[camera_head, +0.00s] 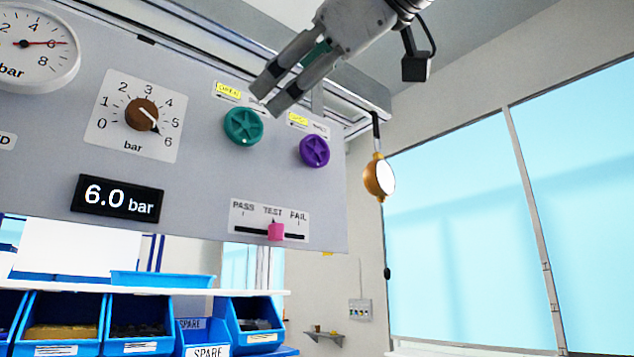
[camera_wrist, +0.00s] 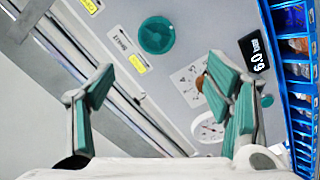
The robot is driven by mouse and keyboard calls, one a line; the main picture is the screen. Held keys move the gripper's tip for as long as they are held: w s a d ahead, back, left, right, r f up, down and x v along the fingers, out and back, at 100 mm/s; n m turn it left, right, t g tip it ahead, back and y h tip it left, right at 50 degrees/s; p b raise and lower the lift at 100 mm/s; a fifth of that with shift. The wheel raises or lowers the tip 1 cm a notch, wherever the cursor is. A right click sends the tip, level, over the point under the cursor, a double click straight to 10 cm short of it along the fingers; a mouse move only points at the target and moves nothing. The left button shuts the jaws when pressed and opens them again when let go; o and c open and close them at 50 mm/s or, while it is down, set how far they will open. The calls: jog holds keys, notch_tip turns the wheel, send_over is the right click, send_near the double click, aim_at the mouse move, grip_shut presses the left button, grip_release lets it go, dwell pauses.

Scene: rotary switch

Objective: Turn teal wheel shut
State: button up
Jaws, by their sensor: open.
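The teal wheel (camera_head: 243,126) is a round spoked handwheel on the grey panel, below a yellow tag (camera_head: 228,91). It also shows in the wrist view (camera_wrist: 157,35), near the top middle. My gripper (camera_head: 270,96) comes down from the upper right in the head view, its fingertips just above and right of the wheel. The fingers are spread and empty; in the wrist view the wheel lies beyond the gap between the fingers (camera_wrist: 165,82). I see no contact. A finger partly hides the tag beside the yellow one.
A purple wheel (camera_head: 314,150) sits right of the teal one. A brown knob (camera_head: 142,113) points near 6, and a display (camera_head: 117,196) reads 6.0 bar. A pink slider (camera_head: 276,231) sits at TEST. A gold-rimmed round object (camera_head: 379,178) hangs right of the panel. Blue bins (camera_head: 60,320) stand below.

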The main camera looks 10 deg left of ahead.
aim_at(244, 122)
jog(key=p+x, duration=0.1)
jog(key=x, duration=0.3)
jog(key=p+x, duration=0.2)
jog(key=x, duration=0.3)
jog(key=p+x, duration=0.1)
jog(key=x, duration=0.3)
jog(key=shift+w+a+r, duration=0.3)
jog(key=shift+r, duration=0.1)
jog(key=c, duration=1.1)
